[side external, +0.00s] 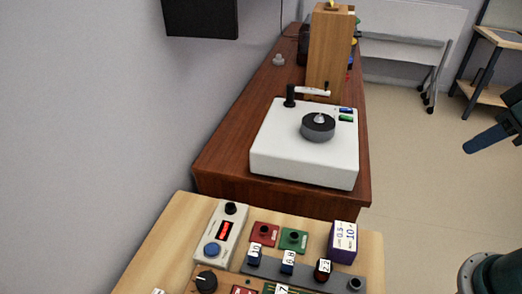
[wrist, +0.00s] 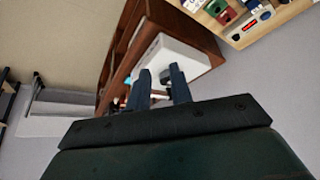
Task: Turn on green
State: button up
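A green block with a dark round top (side external: 294,239) sits on the wooden board in the side view, right of a similar red block (side external: 265,234). The green block also shows at the top of the wrist view (wrist: 217,7).
The wooden board (side external: 160,240) also holds a white box with a red display (side external: 226,230), a grey strip with numbered parts (side external: 305,276) and a purple box (side external: 343,242). The brown cabinet (side external: 220,150) bears a tall wooden box (side external: 330,55).

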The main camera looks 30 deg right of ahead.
jog(key=shift+w+r, duration=0.1)
jog(key=shift+w, duration=0.1)
jog(key=c, duration=0.4)
jog(key=shift+w+d+r, duration=0.15)
jog(key=shift+w, duration=0.15)
grip_shut()
jog(key=w+d+r+m+g+h, duration=0.1)
jog(key=w+d+r+m, duration=0.1)
jog(key=w, duration=0.7)
jog(key=w+d+r+m, duration=0.1)
jog(key=w+d+m, duration=0.2)
jog(key=w, duration=0.6)
jog(key=w+d+f+m+g, duration=0.1)
jog(key=w+d+f+m, duration=0.1)
jog(key=w+f, duration=0.3)
jog(key=w+d+f+m+h, duration=0.1)
jog(key=w+d+f, duration=0.3)
jog(key=w, duration=0.9)
jog(key=shift+w+d+f+m+g, duration=0.3)
jog(key=shift+d+f+m+g, duration=0.1)
jog(key=shift+f+m, duration=0.15)
